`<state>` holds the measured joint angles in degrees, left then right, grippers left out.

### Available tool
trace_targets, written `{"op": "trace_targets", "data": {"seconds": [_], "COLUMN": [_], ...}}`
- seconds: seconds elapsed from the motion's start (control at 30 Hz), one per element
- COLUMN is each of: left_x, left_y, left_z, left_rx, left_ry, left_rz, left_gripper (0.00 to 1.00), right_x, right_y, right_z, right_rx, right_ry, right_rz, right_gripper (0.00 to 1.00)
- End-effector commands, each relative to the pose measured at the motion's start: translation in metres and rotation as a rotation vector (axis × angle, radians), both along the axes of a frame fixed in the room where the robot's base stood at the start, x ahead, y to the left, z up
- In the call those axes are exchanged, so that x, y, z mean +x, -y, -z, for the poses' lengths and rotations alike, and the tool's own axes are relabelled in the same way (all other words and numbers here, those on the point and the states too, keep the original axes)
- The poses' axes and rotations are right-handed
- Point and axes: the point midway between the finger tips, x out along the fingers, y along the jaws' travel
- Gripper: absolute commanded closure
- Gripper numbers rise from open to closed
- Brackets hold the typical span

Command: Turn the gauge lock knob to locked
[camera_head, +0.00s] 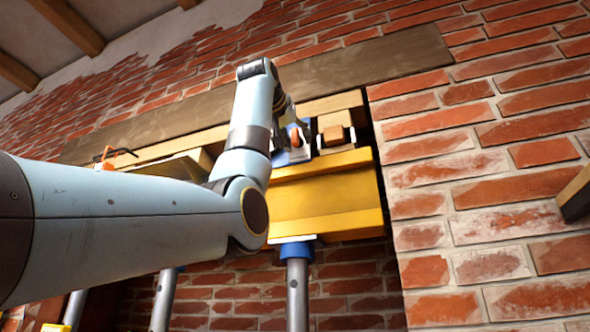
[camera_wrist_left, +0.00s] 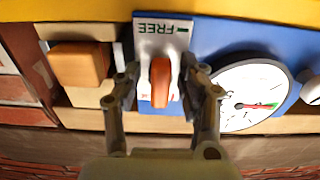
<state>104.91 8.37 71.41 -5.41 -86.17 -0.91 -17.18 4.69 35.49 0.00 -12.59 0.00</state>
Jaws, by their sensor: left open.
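The orange lock knob (camera_wrist_left: 160,84) sits on a white plate (camera_wrist_left: 163,45) marked FREE, which appears upside down in the left wrist view. The knob's long side runs up and down in that picture, towards the word FREE. The plate's lower end is mostly hidden. My left gripper (camera_wrist_left: 160,76) is open, with one finger on each side of the knob; I cannot tell whether either touches. In the head view the knob (camera_head: 295,137) shows just past my left wrist, and the fingers are largely hidden. My right gripper is not in view.
A round white gauge (camera_wrist_left: 252,97) with a red needle and green mark sits on the blue panel (camera_wrist_left: 222,36), close to one finger. A wooden block (camera_wrist_left: 78,64) is on the other side. A yellow beam (camera_head: 325,205) on grey props (camera_head: 298,290) runs below.

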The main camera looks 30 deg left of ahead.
Motion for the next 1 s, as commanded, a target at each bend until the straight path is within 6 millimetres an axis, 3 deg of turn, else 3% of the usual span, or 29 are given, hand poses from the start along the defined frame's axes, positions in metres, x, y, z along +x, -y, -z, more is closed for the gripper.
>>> {"op": "trace_targets", "data": {"seconds": [0.17, 0.6, 0.8, 1.0], "left_x": [-0.013, -0.101, -0.116, -0.117], "left_y": [0.003, 0.024, 0.028, 0.028], "left_z": [-0.002, -0.001, 0.000, 0.000], "left_rx": [0.001, 0.001, 0.000, 0.000], "left_ry": [0.005, 0.003, 0.000, -0.001], "left_rz": [0.000, 0.000, 0.001, 0.000], "left_gripper": [0.60, 0.60, 0.60, 0.60], "right_x": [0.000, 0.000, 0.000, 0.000], "right_y": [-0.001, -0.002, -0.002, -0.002], "right_z": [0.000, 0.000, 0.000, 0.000], "right_rx": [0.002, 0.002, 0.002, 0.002], "right_ry": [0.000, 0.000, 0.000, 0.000], "right_rz": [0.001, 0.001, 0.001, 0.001], "right_gripper": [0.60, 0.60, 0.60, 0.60]}}
